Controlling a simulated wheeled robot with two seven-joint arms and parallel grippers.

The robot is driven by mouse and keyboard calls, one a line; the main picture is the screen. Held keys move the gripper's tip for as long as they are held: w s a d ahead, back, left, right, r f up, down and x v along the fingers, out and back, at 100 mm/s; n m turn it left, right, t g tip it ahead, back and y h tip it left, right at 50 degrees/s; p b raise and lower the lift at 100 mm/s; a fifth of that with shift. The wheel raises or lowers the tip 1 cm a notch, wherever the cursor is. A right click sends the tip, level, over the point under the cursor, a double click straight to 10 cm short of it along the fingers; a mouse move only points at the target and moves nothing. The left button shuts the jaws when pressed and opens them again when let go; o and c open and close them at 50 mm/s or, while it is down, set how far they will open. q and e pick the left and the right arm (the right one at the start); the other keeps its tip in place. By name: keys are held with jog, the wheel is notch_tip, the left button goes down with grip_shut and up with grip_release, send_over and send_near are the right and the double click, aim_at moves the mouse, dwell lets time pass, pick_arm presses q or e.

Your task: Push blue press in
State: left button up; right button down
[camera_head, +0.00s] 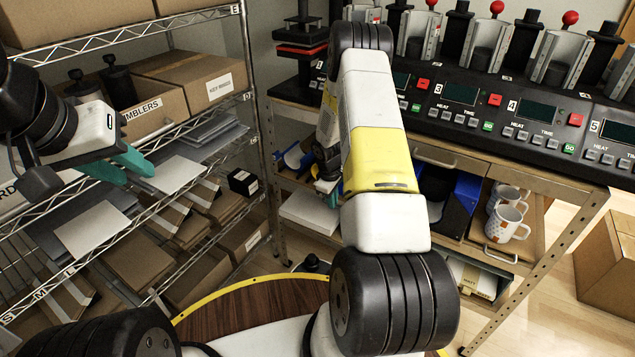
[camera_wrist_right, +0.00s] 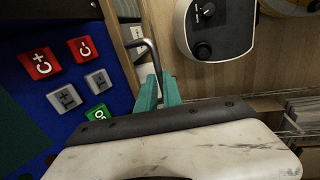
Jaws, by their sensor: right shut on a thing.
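The blue press shows in the right wrist view as a blue panel (camera_wrist_right: 60,35) at the left, with red, grey and green buttons. In the head view, a blue and black body (camera_head: 467,190) stands on the shelf below the counter, partly hidden by my right arm. My right gripper (camera_wrist_right: 158,88) is shut on a bent metal handle (camera_wrist_right: 152,52) just right of the blue panel. My left gripper (camera_head: 137,177) is open and empty, in front of the wire rack at the left.
A row of mug presses (camera_head: 462,93) stands on the counter above. White mugs (camera_head: 507,222) sit on the shelf at the right. A wire rack (camera_head: 255,120) with cardboard boxes is at the left. A white and black device with a knob (camera_wrist_right: 203,50) is right of the handle.

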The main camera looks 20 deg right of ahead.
jog(key=w+d, duration=0.3)
jog(key=shift+d, duration=0.25)
jog(key=shift+w+r, duration=0.1)
jog(key=shift+w, duration=0.05)
jog(key=shift+d, duration=0.1)
jog(key=c, duration=1.5)
grip_release()
notch_tip(320, 180, up, 8)
jog(key=s+a, duration=0.1)
jog(key=shift+f, duration=0.2)
